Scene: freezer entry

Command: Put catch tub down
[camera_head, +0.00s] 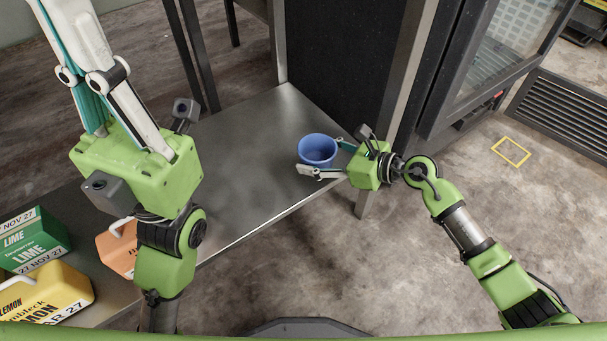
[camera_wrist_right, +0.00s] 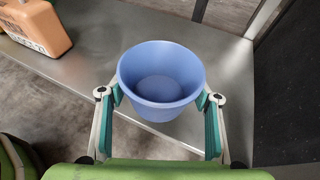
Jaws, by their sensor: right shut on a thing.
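The blue catch tub (camera_head: 317,150) is round, empty and upright, with its open top facing up. It is over the right end of the steel table (camera_head: 255,130), near the front edge. My right gripper (camera_head: 320,158) is shut on the tub, with a finger on each side of it. The wrist view shows the tub (camera_wrist_right: 160,78) between both fingertips (camera_wrist_right: 160,98). I cannot tell whether its base touches the table. My left gripper (camera_head: 92,65) is at the upper left, away from the tub; its fingertips run out of the frame.
An orange jug (camera_head: 117,248), a yellow lemon jug (camera_head: 60,290) and a green lime container (camera_head: 35,243) are at the lower left. A dark panel (camera_head: 335,70) and metal post (camera_head: 405,80) stand behind the tub. The table's middle is bare.

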